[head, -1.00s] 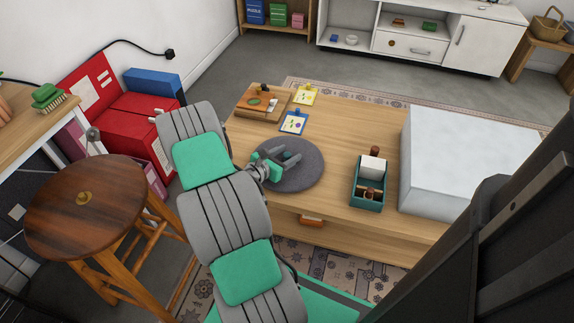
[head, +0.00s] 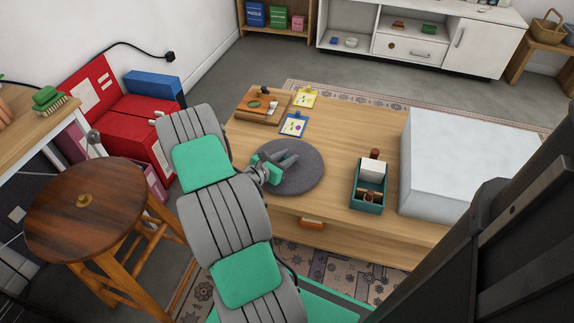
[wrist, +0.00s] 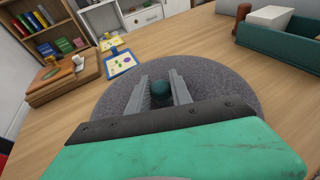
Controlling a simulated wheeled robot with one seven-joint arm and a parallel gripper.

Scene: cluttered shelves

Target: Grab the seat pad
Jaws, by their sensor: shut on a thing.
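The seat pad (head: 302,180) is a round, dark grey cushion lying flat on the wooden table. It fills the middle of the wrist view (wrist: 218,85). A small dark teal knob (wrist: 161,88) shows at the pad's middle. My gripper (head: 292,159) reaches over the pad from the left. In the wrist view its two grey fingers (wrist: 160,77) are shut on the knob, one on each side. The pad's near edge is hidden behind my gripper's body in the wrist view.
On the wooden table (head: 340,140), a teal caddy (head: 369,198) stands right of the pad and a large pale box (head: 470,160) beyond it. Clipboards (head: 294,124) and a wooden board (head: 250,112) lie behind. A round stool (head: 85,210) stands at left.

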